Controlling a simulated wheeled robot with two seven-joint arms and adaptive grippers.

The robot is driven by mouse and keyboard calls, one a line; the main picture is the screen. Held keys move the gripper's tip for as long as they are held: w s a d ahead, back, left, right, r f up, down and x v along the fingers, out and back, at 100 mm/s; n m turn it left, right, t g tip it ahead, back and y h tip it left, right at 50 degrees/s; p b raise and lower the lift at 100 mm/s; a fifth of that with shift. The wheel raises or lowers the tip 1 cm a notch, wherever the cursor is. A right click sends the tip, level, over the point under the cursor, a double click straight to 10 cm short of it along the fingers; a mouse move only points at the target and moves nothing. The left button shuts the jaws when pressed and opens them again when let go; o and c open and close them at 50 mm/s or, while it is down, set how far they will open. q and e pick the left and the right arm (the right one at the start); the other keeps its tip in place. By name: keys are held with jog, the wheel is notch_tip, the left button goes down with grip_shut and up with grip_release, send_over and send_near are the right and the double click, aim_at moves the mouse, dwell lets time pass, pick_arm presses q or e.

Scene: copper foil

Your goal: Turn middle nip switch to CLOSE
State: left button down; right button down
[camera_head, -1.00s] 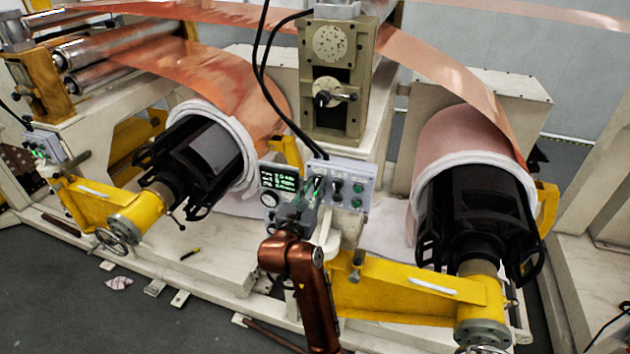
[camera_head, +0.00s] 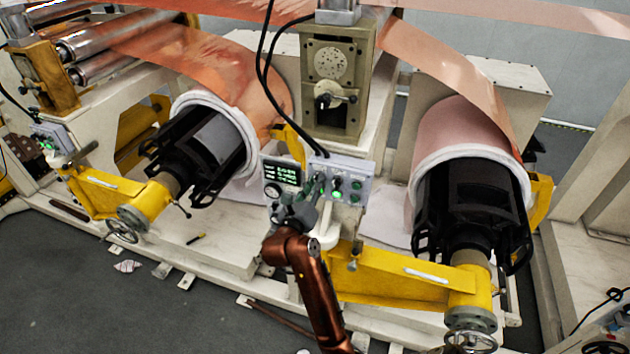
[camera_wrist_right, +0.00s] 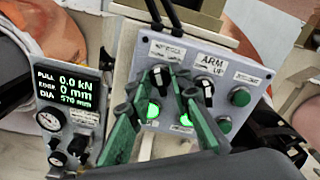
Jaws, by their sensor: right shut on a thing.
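The grey switch panel (camera_head: 355,171) is at the middle of the head view, and it also fills the middle of the right wrist view (camera_wrist_right: 197,57). My right gripper (camera_head: 317,184) is at the panel's left side. In the right wrist view, its dark green fingers (camera_wrist_right: 160,82) are shut around the black left switch knob (camera_wrist_right: 158,72). They partly hide the knob, so its exact angle is hard to read. The label (camera_wrist_right: 166,51) above it is blurred. A second black knob (camera_wrist_right: 205,88) is to the right, below the "ARM UP" label. My left gripper is not in view.
A display box (camera_wrist_right: 66,84) with a gauge stands left of the panel. Lit green buttons (camera_wrist_right: 153,110) are below the knobs. Black cables (camera_head: 262,70) come down behind the panel. A foil roll (camera_head: 462,125) and a yellow arm (camera_head: 395,280) are to the right.

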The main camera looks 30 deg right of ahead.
dwell(0.3)
jog(key=c, duration=2.1)
grip_release()
jog(key=shift+r, duration=0.1)
notch_tip(320, 180, up, 10)
